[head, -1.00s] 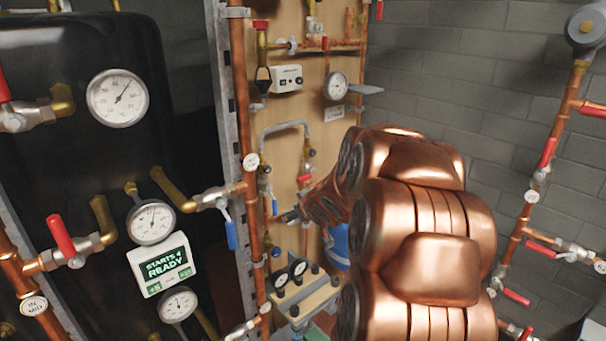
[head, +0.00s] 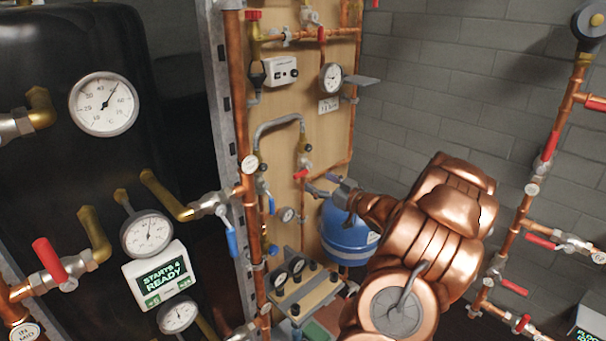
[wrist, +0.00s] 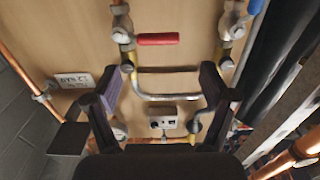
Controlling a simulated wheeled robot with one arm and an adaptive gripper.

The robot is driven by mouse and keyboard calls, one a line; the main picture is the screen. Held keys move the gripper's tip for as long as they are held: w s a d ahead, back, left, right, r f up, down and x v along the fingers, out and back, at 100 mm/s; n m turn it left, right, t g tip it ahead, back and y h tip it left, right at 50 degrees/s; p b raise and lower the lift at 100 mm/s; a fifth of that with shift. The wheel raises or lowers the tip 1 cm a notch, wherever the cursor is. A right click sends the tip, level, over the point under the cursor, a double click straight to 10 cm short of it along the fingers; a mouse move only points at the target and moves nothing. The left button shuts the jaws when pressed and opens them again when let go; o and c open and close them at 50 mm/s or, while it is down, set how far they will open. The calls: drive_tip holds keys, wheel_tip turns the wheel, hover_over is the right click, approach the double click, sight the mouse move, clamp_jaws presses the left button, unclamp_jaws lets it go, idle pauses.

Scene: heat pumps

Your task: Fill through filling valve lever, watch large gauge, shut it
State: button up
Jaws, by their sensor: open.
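A red lever (head: 301,173) sits on the valve at the right end of a grey U-shaped hose (head: 277,125) on the wooden board. In the wrist view this red lever (wrist: 157,39) lies across, just beyond my fingertips, not between them. My gripper (head: 322,188) is open and empty beside it, to its right; its spread fingers also show in the wrist view (wrist: 160,84). A round gauge (head: 331,77) is at the board's upper right, its reading too small to tell. A larger gauge (head: 104,104) is on the black tank, its needle pointing up and right.
A blue-lever valve (head: 269,200) is at the hose's left end. A blue vessel (head: 346,232) stands below my gripper. Copper pipes with red levers (head: 549,145) line the right wall. A display reading "READY" (head: 161,279) is at left.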

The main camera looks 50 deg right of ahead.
sight(302, 173)
drive_tip(key=shift+w+d+p, duration=0.15)
drive_tip(key=shift+w+p, duration=0.8)
drive_tip(key=shift+w, duration=2.25)
drive_tip(key=shift+c, duration=0.3)
